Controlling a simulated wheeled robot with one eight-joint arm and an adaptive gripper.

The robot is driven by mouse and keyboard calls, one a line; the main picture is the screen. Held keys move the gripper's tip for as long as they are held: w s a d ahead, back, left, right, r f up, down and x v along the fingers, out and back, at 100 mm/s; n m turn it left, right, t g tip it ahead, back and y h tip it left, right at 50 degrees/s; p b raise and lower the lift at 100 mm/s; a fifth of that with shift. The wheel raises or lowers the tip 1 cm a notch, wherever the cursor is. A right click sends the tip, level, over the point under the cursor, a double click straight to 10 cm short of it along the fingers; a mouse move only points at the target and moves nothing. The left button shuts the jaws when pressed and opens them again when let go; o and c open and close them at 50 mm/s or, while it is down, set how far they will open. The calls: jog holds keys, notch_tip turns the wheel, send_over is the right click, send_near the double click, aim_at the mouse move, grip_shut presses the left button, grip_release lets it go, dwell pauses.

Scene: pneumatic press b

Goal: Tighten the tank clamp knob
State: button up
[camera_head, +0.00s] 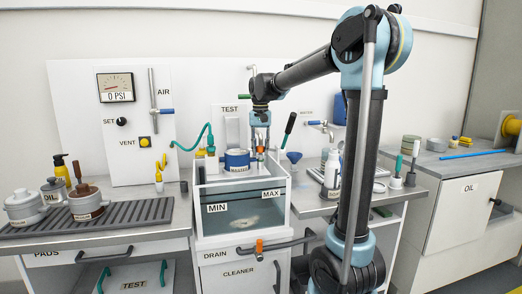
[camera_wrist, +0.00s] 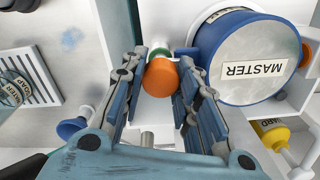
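An orange knob (camera_wrist: 160,77), which I take to be the tank clamp knob, sits between my fingers in the wrist view. My gripper (camera_wrist: 162,62) is open around it, with a finger on each side and a narrow gap showing. In the head view my gripper (camera_head: 260,140) points down over the back of the water tank (camera_head: 243,212), and the knob is small and partly hidden there. The tank is clear-walled and marked MIN and MAX. How tight the knob is cannot be seen.
A blue cylinder labelled MASTER (camera_wrist: 230,55) stands close beside my right finger. A yellow bottle (camera_wrist: 270,132) and a blue funnel (camera_wrist: 72,128) are nearby.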

aim_at(261, 146)
jog(key=shift+n, duration=0.3)
jog(key=shift+n, duration=0.3)
jog(key=o, duration=0.8)
notch_tip(261, 146, up, 12)
jog(key=shift+f, duration=0.1)
